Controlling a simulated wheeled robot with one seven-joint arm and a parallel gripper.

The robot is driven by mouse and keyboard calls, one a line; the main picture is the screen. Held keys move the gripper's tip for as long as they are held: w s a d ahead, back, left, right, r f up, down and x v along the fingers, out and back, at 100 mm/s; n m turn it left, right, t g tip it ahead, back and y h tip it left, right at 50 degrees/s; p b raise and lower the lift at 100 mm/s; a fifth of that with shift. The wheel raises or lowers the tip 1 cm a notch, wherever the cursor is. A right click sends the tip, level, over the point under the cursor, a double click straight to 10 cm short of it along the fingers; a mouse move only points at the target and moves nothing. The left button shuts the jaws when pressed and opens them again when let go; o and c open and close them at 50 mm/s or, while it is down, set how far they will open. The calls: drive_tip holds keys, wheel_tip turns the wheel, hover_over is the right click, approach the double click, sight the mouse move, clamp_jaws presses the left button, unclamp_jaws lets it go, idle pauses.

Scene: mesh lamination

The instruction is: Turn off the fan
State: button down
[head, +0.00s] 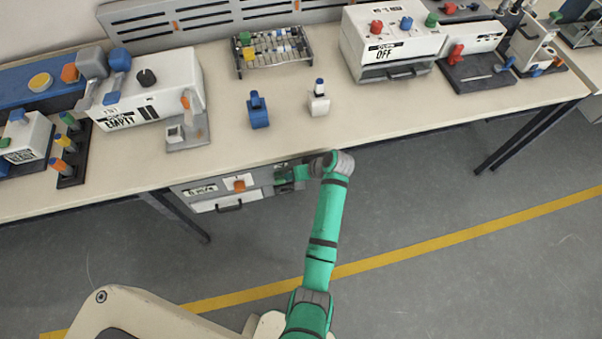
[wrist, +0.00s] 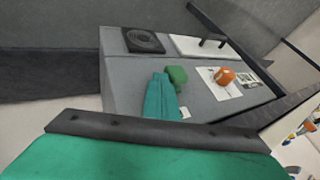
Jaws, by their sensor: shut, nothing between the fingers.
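A grey cabinet unit (head: 207,182) hangs under the table's front edge; it also shows in the wrist view (wrist: 125,85). In the wrist view its face has a dark square fan grille (wrist: 143,40), a green knob or button (wrist: 177,75) and an orange knob (wrist: 225,76) on a label plate. My gripper (wrist: 162,76) is shut and empty, its fingertips right beside the green knob. I cannot tell whether they touch it. In the head view my arm's end hides part of the cabinet's right side, and the orange knob (head: 239,185) is visible.
The table (head: 350,125) above carries a white "EMPTY" machine (head: 165,85), a white oven marked "OFF" (head: 390,45), a wire rack (head: 270,50) and two small bottles, one blue (head: 258,110). The floor in front is clear.

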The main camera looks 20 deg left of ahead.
drive_tip(key=shift+s+a, duration=0.4)
drive_tip(key=shift+a, duration=0.25)
drive_tip(key=w+d+r, duration=0.1)
drive_tip(key=d+r, duration=0.7)
drive_tip(key=d, duration=0.1)
drive_tip(key=shift+w+d, duration=0.25)
drive_tip(key=shift+w, duration=0.15)
drive_tip(key=shift+d, duration=0.1)
